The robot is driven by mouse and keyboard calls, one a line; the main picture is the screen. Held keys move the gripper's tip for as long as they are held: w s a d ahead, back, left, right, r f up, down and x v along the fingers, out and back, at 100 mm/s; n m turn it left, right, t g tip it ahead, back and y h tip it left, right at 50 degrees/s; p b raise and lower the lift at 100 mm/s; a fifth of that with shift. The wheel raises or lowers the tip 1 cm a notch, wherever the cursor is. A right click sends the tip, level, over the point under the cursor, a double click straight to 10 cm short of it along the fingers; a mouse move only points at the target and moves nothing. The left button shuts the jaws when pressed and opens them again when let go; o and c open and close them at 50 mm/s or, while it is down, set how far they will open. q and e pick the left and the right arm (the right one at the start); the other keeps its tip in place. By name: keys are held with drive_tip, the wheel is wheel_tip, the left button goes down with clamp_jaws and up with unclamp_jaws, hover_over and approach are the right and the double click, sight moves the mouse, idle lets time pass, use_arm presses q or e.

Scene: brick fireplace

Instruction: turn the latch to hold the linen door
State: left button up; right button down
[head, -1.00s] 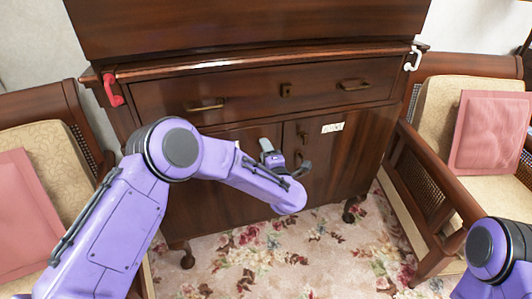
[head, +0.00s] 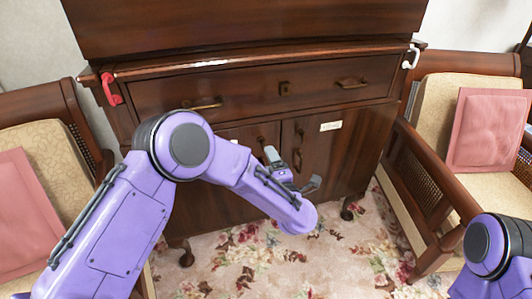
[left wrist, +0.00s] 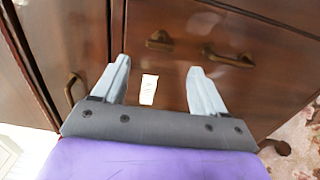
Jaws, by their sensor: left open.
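The label shows between my fingers in the left wrist view (left wrist: 148,90). My left gripper (head: 292,167) is open and empty in front of the right door, below the brass piece. My right gripper is out of view.
The drawer has brass handles (head: 203,103) on both sides of the brass piece. Cushioned chairs (head: 425,190) flank the cabinet. Flowered carpet (head: 250,262) lies in front.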

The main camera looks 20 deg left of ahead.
use_arm(q)
drive_tip(key=shift+v, duration=2)
